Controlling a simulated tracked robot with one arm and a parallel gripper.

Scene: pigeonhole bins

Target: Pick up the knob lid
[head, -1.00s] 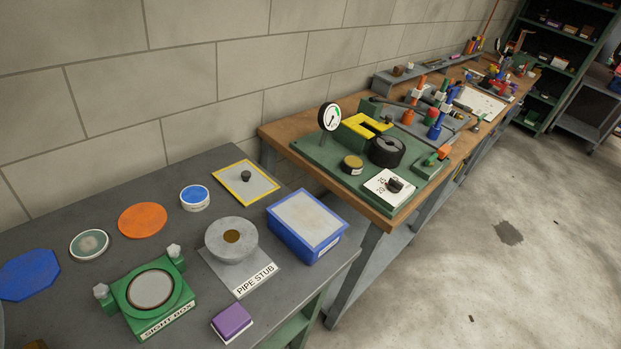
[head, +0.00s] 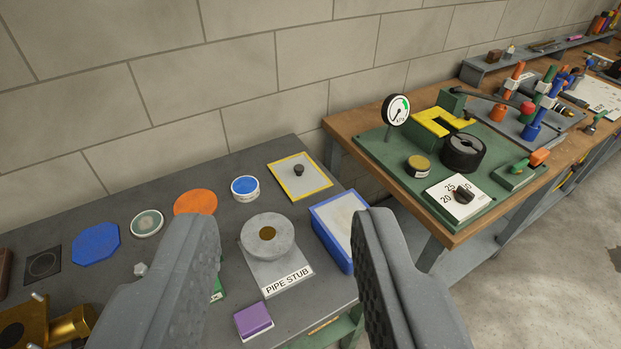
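The knob lid (head: 299,175) is a flat grey square plate with a yellow border and a black knob in its middle. It lies flat near the back right of the dark grey bench (head: 150,187). My gripper (head: 289,218) is open, with its two grey fingers wide apart in the foreground. Nothing is between the fingertips. The lid shows beyond the gap between them, apart from both, and is fully in view.
The pipe stub (head: 268,238) and a blue box (head: 338,217) stand in front of the lid. A blue-topped round tin (head: 245,188) and an orange disc (head: 195,202) lie to its left. My left finger hides most of the green sight box. A wooden bench (head: 345,132) adjoins at right.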

